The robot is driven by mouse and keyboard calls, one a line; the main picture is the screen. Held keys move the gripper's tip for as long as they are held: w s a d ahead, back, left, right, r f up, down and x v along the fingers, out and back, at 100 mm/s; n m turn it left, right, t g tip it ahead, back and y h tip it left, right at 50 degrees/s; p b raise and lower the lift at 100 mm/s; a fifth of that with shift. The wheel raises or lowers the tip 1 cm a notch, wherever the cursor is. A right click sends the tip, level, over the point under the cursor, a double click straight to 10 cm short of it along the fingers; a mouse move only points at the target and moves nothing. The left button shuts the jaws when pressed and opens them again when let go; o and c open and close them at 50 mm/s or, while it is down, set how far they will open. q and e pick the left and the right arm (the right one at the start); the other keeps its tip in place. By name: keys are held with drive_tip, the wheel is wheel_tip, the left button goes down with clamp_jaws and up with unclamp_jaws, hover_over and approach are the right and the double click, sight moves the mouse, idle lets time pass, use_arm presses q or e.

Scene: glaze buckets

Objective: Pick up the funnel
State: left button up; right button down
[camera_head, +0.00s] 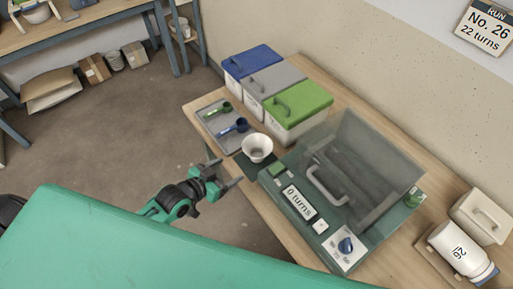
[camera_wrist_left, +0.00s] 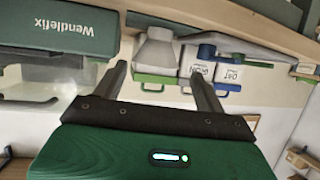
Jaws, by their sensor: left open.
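My right gripper is in neither view.
A grey tray (camera_head: 214,120) with green and blue scoops lies left of the funnel. Bins with blue (camera_head: 252,60), grey (camera_head: 273,79) and green (camera_head: 298,103) lids stand behind. A green machine (camera_head: 300,205) with a clear lid (camera_head: 350,160) stands close on the right.

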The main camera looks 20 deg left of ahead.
sight(253, 157)
use_arm(q)
drive_tip(key=p+x, duration=0.1)
drive_tip(key=x, duration=0.7)
drive_tip(key=shift+w+d+f+p, duration=0.25)
drive_tip(key=shift+w+p, duration=0.05)
drive_tip(key=shift+w, duration=0.2)
drive_tip(key=p+x, duration=0.1)
drive_tip(key=x, duration=0.2)
drive_tip(key=shift+f, duration=0.25)
drive_tip(key=shift+w+d+f, duration=0.25)
drive_tip(key=shift+w+f, duration=0.05)
drive_tip(key=shift+w, duration=0.1)
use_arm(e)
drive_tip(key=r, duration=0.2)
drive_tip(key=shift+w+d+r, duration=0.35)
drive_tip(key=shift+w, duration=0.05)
use_arm(q)
drive_tip(key=shift+c, duration=0.2)
drive_tip(key=c, duration=1.1)
drive_tip(key=shift+o, duration=0.2)
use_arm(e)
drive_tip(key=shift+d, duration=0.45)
